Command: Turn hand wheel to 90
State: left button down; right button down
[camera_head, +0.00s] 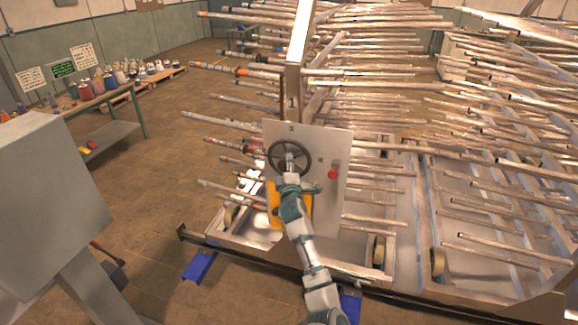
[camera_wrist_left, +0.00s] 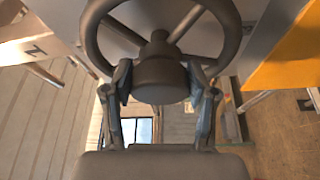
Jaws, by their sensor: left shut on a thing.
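The dark hand wheel (camera_head: 271,157) is mounted on the upper left of a pale panel (camera_head: 334,151) in the head view. My left arm reaches up from the bottom, and my left gripper (camera_head: 291,166) is at the wheel's hub. In the left wrist view the wheel's rim and spokes (camera_wrist_left: 231,35) fill the top. The fingers of my left gripper (camera_wrist_left: 160,95) sit on both sides of the round hub (camera_wrist_left: 160,76), shut on it. The hub's face hides part of the wheel centre. Any angle marking on the wheel cannot be read. My right gripper is not in view.
A red knob (camera_head: 332,174) sits on the panel right of the wheel, and a yellow plate (camera_head: 274,204) is below it. A rack of long pipes (camera_head: 400,85) spreads behind and beside the panel. A grey box-like body (camera_head: 50,195) stands at the left. Open floor (camera_head: 165,140) lies between.

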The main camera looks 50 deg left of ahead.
pick_arm(q)
jog(key=shift+s+a, duration=0.1)
jog(key=shift+s, duration=0.05)
jog(key=shift+c, duration=1.7)
grip_release()
jog(key=shift+a, duration=0.1)
jog(key=shift+f, duration=0.1)
jog(key=shift+s+d+f, duration=0.1)
jog(key=shift+s+d, duration=0.05)
jog(key=shift+d, duration=0.1)
jog(key=v, duration=1.1)
jog(key=shift+d, duration=0.3)
jog(key=shift+s+a, duration=0.1)
jog(key=shift+a, duration=0.15)
